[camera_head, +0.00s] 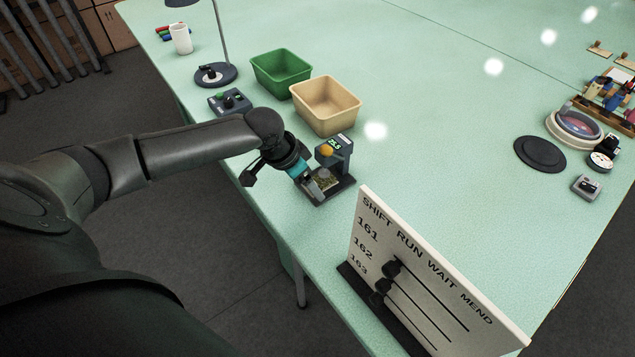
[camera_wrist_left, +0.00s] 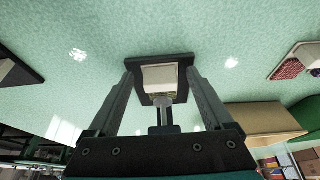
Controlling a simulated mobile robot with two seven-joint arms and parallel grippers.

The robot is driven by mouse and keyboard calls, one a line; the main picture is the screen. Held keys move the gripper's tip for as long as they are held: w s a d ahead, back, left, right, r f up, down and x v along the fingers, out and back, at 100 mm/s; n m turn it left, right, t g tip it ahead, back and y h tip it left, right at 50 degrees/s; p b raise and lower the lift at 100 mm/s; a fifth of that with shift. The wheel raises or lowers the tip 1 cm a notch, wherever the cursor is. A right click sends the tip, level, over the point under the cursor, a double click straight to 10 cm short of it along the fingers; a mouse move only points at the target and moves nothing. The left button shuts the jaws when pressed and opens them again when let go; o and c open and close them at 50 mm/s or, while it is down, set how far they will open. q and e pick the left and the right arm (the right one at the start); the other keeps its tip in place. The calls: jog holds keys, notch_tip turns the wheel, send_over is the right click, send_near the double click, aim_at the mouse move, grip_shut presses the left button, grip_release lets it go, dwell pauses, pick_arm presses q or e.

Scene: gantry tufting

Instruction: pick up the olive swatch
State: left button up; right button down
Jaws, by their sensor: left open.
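A small olive patch, which looks like the olive swatch (camera_head: 323,178), lies on the base of a dark gauge device (camera_head: 340,163) with a yellow knob and a lit green display. My left gripper (camera_head: 312,184) reaches in from the left, low beside the device, and partly covers the swatch. In the left wrist view my left gripper (camera_wrist_left: 160,95) is open, its fingers apart on either side of a pale block (camera_wrist_left: 160,77) on the device's dark plate (camera_wrist_left: 137,66). The swatch cannot be clearly told apart there. My right gripper is not in view.
A tan bin (camera_head: 326,106) and a green bin (camera_head: 281,73) stand behind the device. A control box (camera_head: 230,101) and a lamp base (camera_head: 215,74) are at the far left. An upright lettered board (camera_head: 425,270) stands at the near right. The table's middle is clear.

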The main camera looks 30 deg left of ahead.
pick_arm(q)
jog(key=shift+c, duration=0.2)
grip_shut()
dwell(0.4)
jog(key=shift+r, duration=0.1)
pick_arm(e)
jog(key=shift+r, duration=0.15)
